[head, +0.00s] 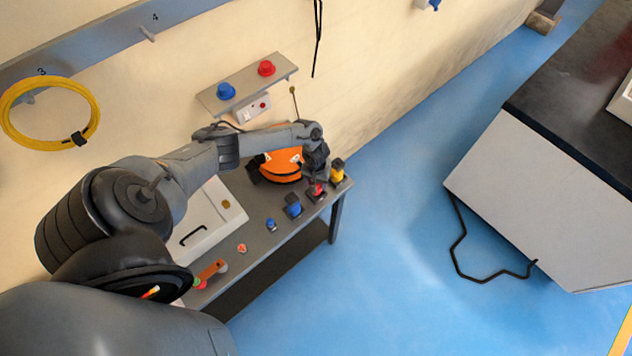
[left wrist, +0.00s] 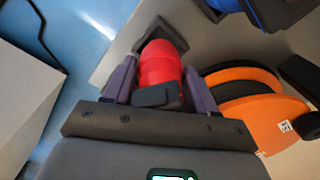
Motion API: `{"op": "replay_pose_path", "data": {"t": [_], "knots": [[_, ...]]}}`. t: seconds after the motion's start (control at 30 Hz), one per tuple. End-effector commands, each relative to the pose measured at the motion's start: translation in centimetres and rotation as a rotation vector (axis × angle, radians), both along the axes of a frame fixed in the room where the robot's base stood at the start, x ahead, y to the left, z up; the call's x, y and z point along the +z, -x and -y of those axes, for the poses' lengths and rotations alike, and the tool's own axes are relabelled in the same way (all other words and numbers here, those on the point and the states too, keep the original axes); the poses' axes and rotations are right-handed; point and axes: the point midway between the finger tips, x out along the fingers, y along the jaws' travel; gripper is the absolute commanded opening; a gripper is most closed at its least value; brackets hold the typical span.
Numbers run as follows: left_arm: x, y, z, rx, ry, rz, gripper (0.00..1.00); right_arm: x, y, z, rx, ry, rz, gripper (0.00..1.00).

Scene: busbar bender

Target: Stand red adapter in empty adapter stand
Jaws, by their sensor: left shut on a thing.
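The red adapter (head: 317,188) is near the right end of the grey bench, and it also shows in the left wrist view (left wrist: 160,62). My left gripper (head: 316,176) is shut on it from above, with a finger on each side in the left wrist view (left wrist: 162,80). A dark square adapter stand (left wrist: 149,33) shows at the adapter's far end. The adapter looks lined up with it, but I cannot tell whether it is fully seated. My right gripper is not in view.
A yellow adapter (head: 337,167) and a blue adapter (head: 293,205) stand on either side. A white panel (head: 213,220) and small parts occupy the bench's left. Blue floor is open to the right.

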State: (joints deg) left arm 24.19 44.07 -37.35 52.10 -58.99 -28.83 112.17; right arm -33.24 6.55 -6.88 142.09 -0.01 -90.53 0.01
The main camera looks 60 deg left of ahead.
Motion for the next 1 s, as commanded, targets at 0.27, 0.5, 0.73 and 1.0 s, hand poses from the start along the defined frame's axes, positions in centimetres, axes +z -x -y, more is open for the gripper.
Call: {"op": "replay_pose_path", "data": {"t": [0.27,0.5,0.73,1.0], "knots": [[-0.2,0.0,0.0,0.0,0.0,0.0,0.2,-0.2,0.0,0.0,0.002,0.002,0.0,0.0],[-0.8,0.0,0.0,0.0,-0.001,0.001,0.2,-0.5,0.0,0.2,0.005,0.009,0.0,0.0],[-1.4,0.0,0.0,0.001,-0.001,0.001,0.2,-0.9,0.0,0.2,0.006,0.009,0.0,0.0],[-2.1,0.0,0.0,0.0,0.001,0.001,0.2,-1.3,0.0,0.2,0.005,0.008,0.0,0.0]]}}
